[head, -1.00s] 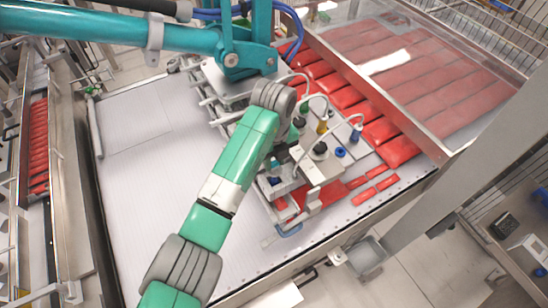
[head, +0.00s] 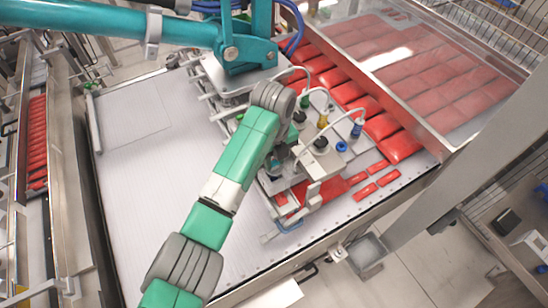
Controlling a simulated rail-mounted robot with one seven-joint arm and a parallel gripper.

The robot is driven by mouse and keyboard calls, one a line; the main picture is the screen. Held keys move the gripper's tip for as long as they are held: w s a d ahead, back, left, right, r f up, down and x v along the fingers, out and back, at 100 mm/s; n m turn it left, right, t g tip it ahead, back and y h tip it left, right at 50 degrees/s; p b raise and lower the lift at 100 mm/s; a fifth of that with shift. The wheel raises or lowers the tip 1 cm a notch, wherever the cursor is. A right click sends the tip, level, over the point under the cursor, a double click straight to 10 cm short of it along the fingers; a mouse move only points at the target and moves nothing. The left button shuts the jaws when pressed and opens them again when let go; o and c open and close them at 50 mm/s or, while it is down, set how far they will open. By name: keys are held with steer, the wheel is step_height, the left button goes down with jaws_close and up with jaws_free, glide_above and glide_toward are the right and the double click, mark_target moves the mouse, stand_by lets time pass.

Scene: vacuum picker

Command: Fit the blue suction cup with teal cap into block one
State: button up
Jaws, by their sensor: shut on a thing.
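My gripper (head: 287,160) is at the picker head, just beyond the end of my green arm, and is mostly hidden behind it. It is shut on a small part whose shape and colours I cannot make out. A light grey block (head: 325,162) of the picker is close to its right, with a black fitting on top; I cannot read any number on it. A blue ring-shaped cup (head: 341,146) shows right of this block, apart from my gripper. I cannot tell whether it has a teal cap.
A teal picker arm (head: 110,24) hangs above. Hoses and fittings with green, yellow and blue (head: 357,128) bodies crowd the picker. Red packs (head: 400,146) lie to its right beside a metal-framed guard (head: 425,125). The white belt (head: 130,190) on the left is clear.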

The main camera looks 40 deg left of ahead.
steer(key=shift+f+b, duration=0.6)
steer(key=shift+f, duration=0.75)
steer(key=o, duration=0.9)
steer(key=shift+r, duration=0.1)
step_height(320, 180, up, 8)
steer(key=shift+f+b, duration=0.1)
steer(key=shift+b, duration=0.2)
